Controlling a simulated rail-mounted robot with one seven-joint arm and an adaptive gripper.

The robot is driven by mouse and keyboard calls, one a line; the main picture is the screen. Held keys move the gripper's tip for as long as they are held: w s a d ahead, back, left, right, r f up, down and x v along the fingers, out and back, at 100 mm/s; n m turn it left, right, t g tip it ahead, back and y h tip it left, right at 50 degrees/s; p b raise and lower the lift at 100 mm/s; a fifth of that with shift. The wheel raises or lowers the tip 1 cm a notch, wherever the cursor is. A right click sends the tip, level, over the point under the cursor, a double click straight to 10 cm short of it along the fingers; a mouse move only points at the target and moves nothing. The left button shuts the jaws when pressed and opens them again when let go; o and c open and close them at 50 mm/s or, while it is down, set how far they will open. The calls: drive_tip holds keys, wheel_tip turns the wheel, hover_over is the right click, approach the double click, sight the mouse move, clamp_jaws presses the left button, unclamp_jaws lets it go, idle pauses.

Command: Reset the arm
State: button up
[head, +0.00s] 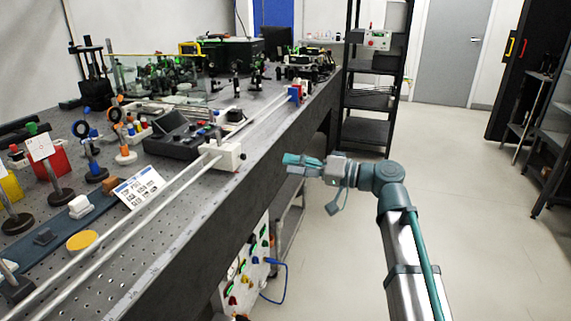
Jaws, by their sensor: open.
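My gripper (304,161) is at the end of my arm, in the middle of the head view, with its teal tip toward the left. It hangs over the floor just off the bench's front edge, apart from the bench things. It is open, and I see nothing between its fingers, though they are small here. My arm (404,240) comes up from the lower right, bends at a teal joint and runs left to the gripper.
The optical bench (190,255) fills the left, with rails, a white block (222,155), a dark control box (180,140) and optics mounts. A control panel (243,275) with a blue cable sits under its edge. A black shelf rack (372,100) stands behind. The floor (490,210) at right is clear.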

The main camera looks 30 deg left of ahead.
idle(0.4)
